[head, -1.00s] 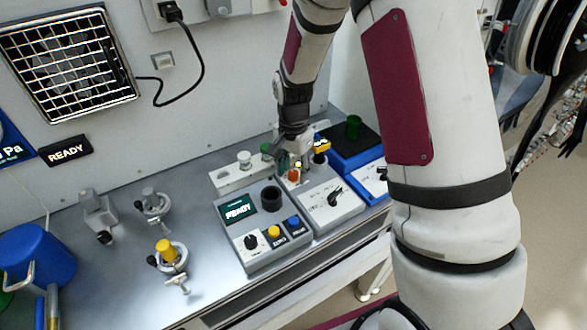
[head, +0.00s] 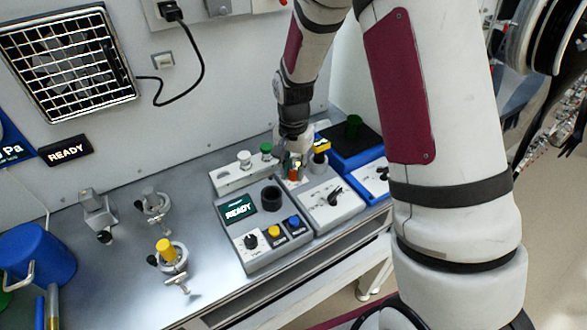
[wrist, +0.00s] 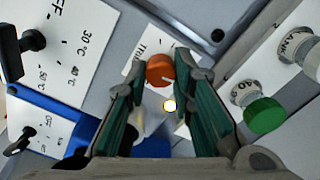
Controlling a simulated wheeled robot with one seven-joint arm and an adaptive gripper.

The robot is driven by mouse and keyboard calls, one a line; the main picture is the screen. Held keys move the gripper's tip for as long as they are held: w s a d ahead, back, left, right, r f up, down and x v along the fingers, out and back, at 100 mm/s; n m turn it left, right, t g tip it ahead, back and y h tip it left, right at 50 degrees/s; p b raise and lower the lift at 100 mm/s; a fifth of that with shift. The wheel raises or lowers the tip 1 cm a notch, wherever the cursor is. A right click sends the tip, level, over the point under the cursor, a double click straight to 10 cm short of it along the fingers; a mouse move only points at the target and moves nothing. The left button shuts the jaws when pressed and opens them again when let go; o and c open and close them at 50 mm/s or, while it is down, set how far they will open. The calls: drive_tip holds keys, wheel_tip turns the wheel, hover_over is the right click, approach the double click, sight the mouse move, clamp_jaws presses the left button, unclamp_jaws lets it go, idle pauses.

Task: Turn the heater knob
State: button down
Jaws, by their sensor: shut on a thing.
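My gripper (head: 293,160) points down at the back of a grey box (head: 345,205). In the wrist view its green-padded fingers (wrist: 168,76) are closed around an orange round knob or cap (wrist: 159,69) with a pale line on it. The label beside the orange piece is partly hidden. A black knob (head: 334,195) on the grey box's front stands apart from my gripper; in the wrist view this black knob (wrist: 31,40) sits by OFF, 30 °C, 40 °C and 50 °C marks. A blue unit (head: 352,152) at right has a similar black knob (wrist: 19,143).
A grey READY box (head: 262,250) with yellow and blue buttons is left of the grey box. A white rack (head: 232,180) with white-capped and green-capped pieces stands behind it. Metal clamps (head: 172,258) and a blue mug (head: 40,255) are farther left.

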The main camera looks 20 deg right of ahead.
sight(293, 172)
drive_tip(key=n, duration=0.5)
drive_tip(key=shift+n, duration=2.4)
drive_tip(key=c, duration=1.4)
unclamp_jaws()
drive_tip(key=shift+o, duration=0.2)
drive_tip(key=shift+r, duration=0.1)
wheel_tip(293, 172, up, 12)
